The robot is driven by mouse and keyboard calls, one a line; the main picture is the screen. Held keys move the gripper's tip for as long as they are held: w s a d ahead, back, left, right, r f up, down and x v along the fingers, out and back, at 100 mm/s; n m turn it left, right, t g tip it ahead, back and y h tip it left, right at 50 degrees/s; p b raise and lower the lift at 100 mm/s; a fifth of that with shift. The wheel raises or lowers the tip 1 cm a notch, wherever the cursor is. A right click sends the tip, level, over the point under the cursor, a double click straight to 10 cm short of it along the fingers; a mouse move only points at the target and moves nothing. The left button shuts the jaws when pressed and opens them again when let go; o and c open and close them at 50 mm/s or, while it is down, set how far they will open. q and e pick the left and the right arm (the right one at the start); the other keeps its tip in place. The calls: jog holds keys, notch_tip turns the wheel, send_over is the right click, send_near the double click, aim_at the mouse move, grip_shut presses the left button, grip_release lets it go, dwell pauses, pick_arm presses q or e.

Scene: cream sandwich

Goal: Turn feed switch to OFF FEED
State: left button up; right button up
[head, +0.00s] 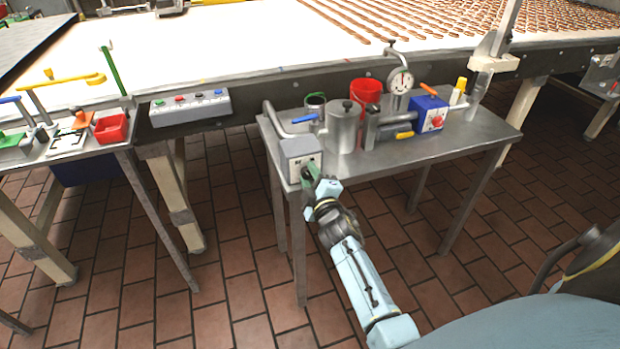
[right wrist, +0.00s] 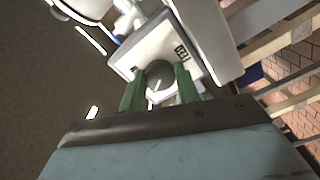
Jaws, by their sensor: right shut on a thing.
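The feed switch box (head: 302,157) is a small grey-white box at the left front corner of the metal side table. Its front plate, with small dark markings, also shows in the right wrist view (right wrist: 182,52). My right gripper (head: 308,176) is at the front of this box. In the right wrist view, its green fingers (right wrist: 160,88) are closed on the round grey switch knob (right wrist: 160,72). The markings are too small to read, so the knob's setting cannot be told. My left gripper is not in view.
The metal side table (head: 470,133) also holds a steel canister (head: 343,127), a red cup (head: 366,92), a dial gauge (head: 400,80) and a blue box with a red knob (head: 428,115). A conveyor (head: 230,45) runs behind. A button panel (head: 190,107) is mounted at left.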

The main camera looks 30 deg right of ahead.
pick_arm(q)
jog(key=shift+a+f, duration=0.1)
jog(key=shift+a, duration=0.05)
pick_arm(e)
jog(key=shift+n, duration=0.4)
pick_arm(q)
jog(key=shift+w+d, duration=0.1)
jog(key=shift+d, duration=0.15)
pick_arm(e)
jog(key=o, duration=1)
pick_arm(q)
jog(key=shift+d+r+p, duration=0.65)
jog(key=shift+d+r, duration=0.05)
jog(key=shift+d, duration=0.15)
pick_arm(e)
jog(key=v, duration=1.3)
jog(key=shift+s+a, duration=0.1)
jog(key=shift+s, duration=0.1)
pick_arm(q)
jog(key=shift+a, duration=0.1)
